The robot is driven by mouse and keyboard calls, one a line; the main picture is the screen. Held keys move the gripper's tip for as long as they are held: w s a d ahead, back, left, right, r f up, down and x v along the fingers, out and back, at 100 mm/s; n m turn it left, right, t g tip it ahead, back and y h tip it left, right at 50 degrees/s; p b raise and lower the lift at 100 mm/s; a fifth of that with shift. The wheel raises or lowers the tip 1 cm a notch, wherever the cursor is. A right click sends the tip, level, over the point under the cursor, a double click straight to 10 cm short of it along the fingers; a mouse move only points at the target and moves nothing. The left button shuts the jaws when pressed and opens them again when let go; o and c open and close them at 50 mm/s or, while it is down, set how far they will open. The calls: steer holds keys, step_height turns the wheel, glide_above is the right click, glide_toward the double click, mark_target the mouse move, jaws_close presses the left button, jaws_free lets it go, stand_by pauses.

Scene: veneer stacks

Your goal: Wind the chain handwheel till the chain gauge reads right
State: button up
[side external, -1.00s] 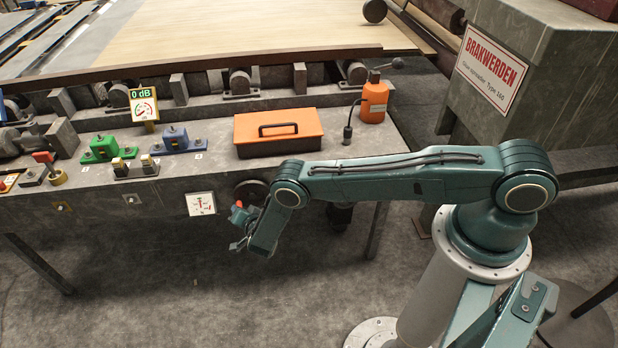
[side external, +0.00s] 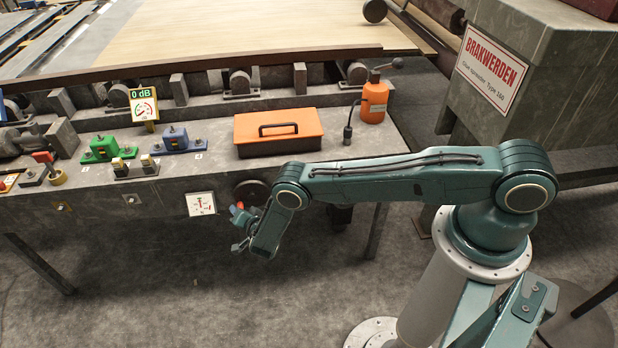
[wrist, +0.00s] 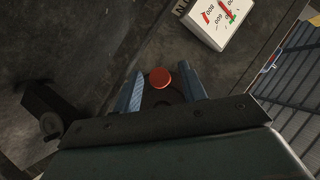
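The chain handwheel (side external: 250,190) is a dark disc on the bench's front face, partly hidden by my arm. Its red knob (wrist: 160,77) lies between my gripper's two blue fingers in the wrist view, with gaps seeming to show on both sides. My gripper (side external: 238,226) is open at the wheel, fingers apart.
An orange toolbox (side external: 278,131) and an orange bottle (side external: 373,102) stand on the bench above. Green (side external: 104,148) and blue (side external: 175,139) blocks and a 0 dB meter (side external: 144,105) are further left. The floor in front is clear.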

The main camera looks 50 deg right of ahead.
steer(key=shift+s+a, duration=0.1)
steer(key=s+a, duration=0.4)
steer(key=shift+s+a, duration=0.4)
stand_by(0.6)
